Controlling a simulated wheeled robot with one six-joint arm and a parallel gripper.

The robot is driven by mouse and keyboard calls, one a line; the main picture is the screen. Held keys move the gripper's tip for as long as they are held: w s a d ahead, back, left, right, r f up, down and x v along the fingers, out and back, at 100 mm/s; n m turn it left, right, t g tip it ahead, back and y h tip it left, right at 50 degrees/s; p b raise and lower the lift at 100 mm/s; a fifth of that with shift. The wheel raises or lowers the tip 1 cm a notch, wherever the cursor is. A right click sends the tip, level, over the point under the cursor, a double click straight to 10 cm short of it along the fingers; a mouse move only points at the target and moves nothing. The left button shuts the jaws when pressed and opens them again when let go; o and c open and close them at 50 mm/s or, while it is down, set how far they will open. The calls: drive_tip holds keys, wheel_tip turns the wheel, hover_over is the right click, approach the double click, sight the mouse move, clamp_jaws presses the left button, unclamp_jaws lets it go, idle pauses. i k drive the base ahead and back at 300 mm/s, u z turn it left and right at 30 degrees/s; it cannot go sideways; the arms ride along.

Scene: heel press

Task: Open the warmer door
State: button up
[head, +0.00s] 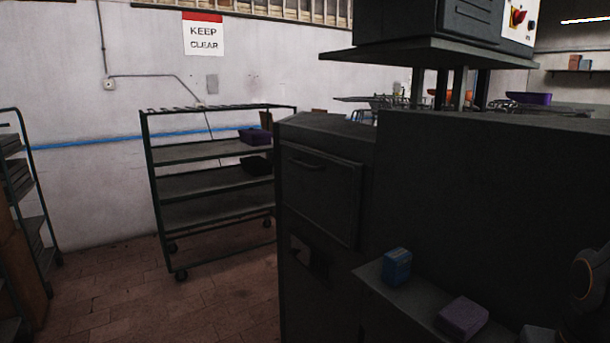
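The only door that shows is a dark panel (320,195) on the side of a dark cabinet (283,260); I take this cabinet to be the warmer. The door looks shut, flush with the cabinet side. A bar handle (309,164) runs across near its top. A small light plate (300,249) sits below the door. Part of my arm shows dark at the lower right edge, well to the right of the door. My gripper is out of the picture.
A side shelf (375,285) holds a blue box (397,267) and a purple block (461,318), right of the door. A wheeled rack (205,215) stands behind left, another rack (30,220) at the far left. The brick floor (125,285) between them is clear. A dark machine (430,45) overhangs above.

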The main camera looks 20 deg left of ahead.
sight(306, 189)
drive_tip(key=z, duration=1.65)
drive_tip(key=k, duration=1.25)
drive_tip(key=u, duration=1.8)
